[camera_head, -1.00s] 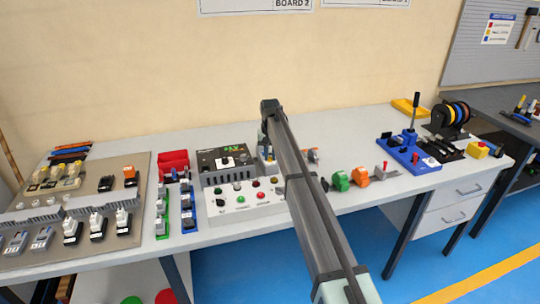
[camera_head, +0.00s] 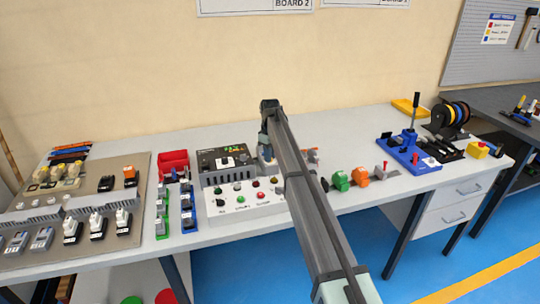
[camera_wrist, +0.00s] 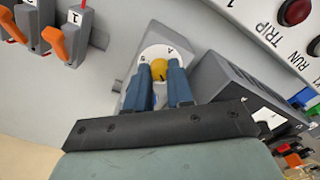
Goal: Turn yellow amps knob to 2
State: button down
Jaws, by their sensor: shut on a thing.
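The yellow amps knob (camera_wrist: 158,68) sits on a round white dial (camera_wrist: 168,50) marked with an "A" and other small characters. The dial is on the face of a small grey box (camera_wrist: 198,35). My gripper (camera_wrist: 164,80) has its two blue fingers closed around the knob from both sides. A dark mark shows on the knob, but which number it points to is too small to tell. In the head view my gripper (camera_head: 265,158) is at the grey box behind the control panel, and the knob is hidden there.
A white panel (camera_head: 250,208) with buttons and a selector stands in front of my gripper, and a dark power unit (camera_head: 222,160) is at its left. In the wrist view, orange-levered switches (camera_wrist: 62,40) are at the upper left. Green (camera_head: 341,181) and orange (camera_head: 361,176) devices stand to the right.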

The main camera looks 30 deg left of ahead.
jog(key=n, duration=0.7)
dwell(0.6)
jog(key=c, duration=1)
grip_release()
notch_tip(320, 180, up, 14)
jog(key=shift+f, duration=0.1)
